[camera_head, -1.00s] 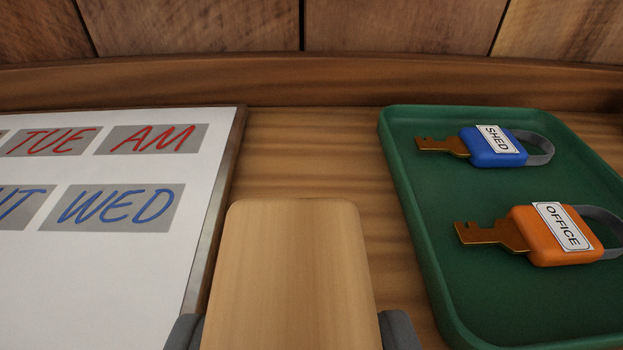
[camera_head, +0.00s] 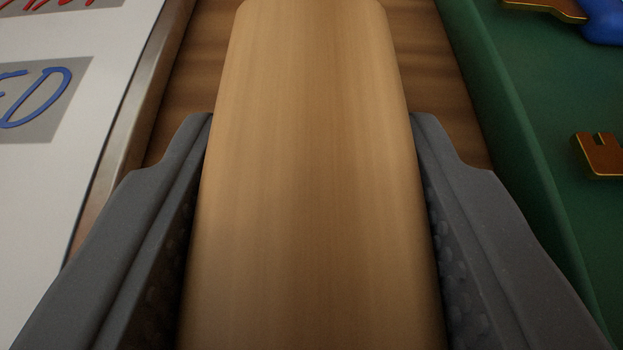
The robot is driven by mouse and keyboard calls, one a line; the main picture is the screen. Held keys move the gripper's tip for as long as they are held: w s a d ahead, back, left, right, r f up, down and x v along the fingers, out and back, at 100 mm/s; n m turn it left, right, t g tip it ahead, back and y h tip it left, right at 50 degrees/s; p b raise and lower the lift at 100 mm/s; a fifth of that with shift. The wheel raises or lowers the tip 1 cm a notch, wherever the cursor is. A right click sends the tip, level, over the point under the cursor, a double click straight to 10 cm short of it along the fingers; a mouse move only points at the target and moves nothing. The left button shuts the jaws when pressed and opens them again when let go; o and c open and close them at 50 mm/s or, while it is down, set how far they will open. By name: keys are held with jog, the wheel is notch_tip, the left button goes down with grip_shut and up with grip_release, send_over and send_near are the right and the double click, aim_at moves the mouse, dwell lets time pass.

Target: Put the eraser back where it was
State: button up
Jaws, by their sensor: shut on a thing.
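The eraser (camera_head: 312,190), with a light wooden back, fills the middle of the view and points away from me. My gripper (camera_head: 312,125) is shut on it, one grey finger against each long side. Its underside is hidden, so I cannot tell whether it touches the wooden surface (camera_head: 435,75) below. It lies over the strip between the whiteboard and the green tray.
The whiteboard (camera_head: 60,190) with blue and red lettering on grey patches is close on the left, edged by a metal frame. The green tray (camera_head: 500,95) is close on the right. It holds a blue-tagged key (camera_head: 605,20) and another key (camera_head: 600,155), both cut off by the picture's edge.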

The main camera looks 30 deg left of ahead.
jog(key=o, duration=1.1)
jog(key=shift+c, duration=0.2)
jog(key=shift+r, duration=0.1)
jog(key=shift+s+d+r, duration=0.15)
jog(key=shift+s, duration=0.1)
jog(key=p+v, duration=0.1)
jog(key=v, duration=0.7)
jog(key=shift+s+p, duration=0.1)
jog(key=shift+p, duration=0.3)
jog(key=shift+s+d+r+b, duration=0.15)
jog(key=shift+s+d+b, duration=0.2)
jog(key=shift+s+b, duration=0.55)
jog(key=shift+s+d+r+b, duration=0.35)
jog(key=shift+d+b, duration=0.1)
jog(key=shift+b, duration=0.55)
jog(key=shift+r, duration=0.1)
